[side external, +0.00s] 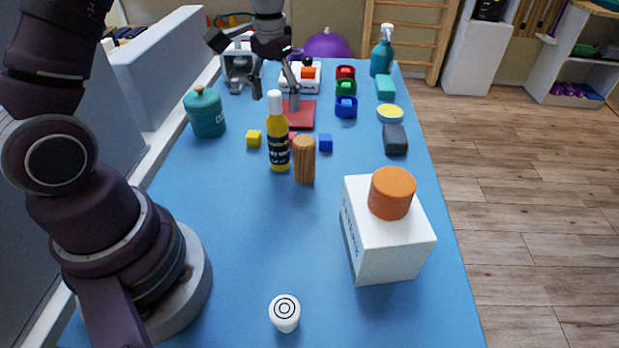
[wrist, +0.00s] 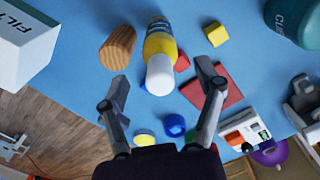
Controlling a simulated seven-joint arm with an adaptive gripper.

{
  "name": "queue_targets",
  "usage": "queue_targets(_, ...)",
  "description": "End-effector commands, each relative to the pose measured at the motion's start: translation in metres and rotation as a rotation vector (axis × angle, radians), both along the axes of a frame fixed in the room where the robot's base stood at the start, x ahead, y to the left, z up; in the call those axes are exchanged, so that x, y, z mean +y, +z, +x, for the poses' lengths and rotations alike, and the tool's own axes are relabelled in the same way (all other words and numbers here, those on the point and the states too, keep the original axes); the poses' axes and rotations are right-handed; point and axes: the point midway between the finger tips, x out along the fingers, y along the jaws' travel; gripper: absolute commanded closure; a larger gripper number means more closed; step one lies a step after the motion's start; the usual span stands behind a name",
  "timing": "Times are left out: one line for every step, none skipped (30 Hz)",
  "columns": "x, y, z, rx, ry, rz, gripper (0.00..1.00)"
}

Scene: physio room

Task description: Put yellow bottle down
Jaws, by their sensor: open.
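The yellow bottle (side external: 278,146) has a white cap and a dark label. It stands upright on the blue table (side external: 240,230), just left of a wooden cylinder (side external: 304,160). My gripper (side external: 275,92) is open at the height of the bottle's cap, with a finger to either side of it in the picture. In the wrist view the bottle (wrist: 160,42) points its white cap towards the camera, between the spread fingers of my gripper (wrist: 162,78). Neither finger visibly touches it.
Yellow (side external: 254,138) and blue (side external: 326,142) cubes sit near the bottle, with a red mat (side external: 303,113) behind. A teal canister (side external: 205,113) stands left. A white box (side external: 388,245) carrying an orange cylinder (side external: 391,192) stands front right. The front-left middle is clear.

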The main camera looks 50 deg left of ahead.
Motion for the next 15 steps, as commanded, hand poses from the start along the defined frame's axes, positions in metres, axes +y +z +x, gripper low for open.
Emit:
queue_targets(0.0, 0.015, 0.001, -0.008, 0.0, 0.002, 0.32)
queue_targets(0.0, 0.023, 0.001, -0.008, 0.0, 0.002, 0.32)
queue_targets(0.0, 0.034, 0.001, -0.008, 0.0, 0.002, 0.32)
queue_targets(0.0, 0.041, 0.001, -0.007, 0.0, 0.002, 0.32)
queue_targets(0.0, 0.048, 0.001, -0.006, 0.0, 0.002, 0.32)
queue_targets(0.0, 0.055, 0.001, -0.006, 0.0, 0.002, 0.32)
queue_targets(0.0, 0.06, 0.001, -0.005, 0.0, 0.001, 0.32)
queue_targets(0.0, 0.065, 0.001, -0.004, 0.0, 0.001, 0.32)
queue_targets(0.0, 0.069, 0.001, -0.003, 0.001, 0.001, 0.32)
queue_targets(0.0, 0.072, 0.0, -0.003, 0.001, 0.001, 0.32)
queue_targets(0.0, 0.074, 0.0, -0.003, 0.0, 0.001, 0.32)
queue_targets(-0.002, 0.078, -0.002, -0.008, -0.004, 0.002, 0.32)
queue_targets(-0.004, 0.081, -0.003, -0.019, -0.01, 0.003, 0.32)
queue_targets(-0.008, 0.085, -0.006, -0.034, -0.02, 0.005, 0.32)
queue_targets(-0.015, 0.091, -0.012, -0.059, -0.037, 0.009, 0.32)
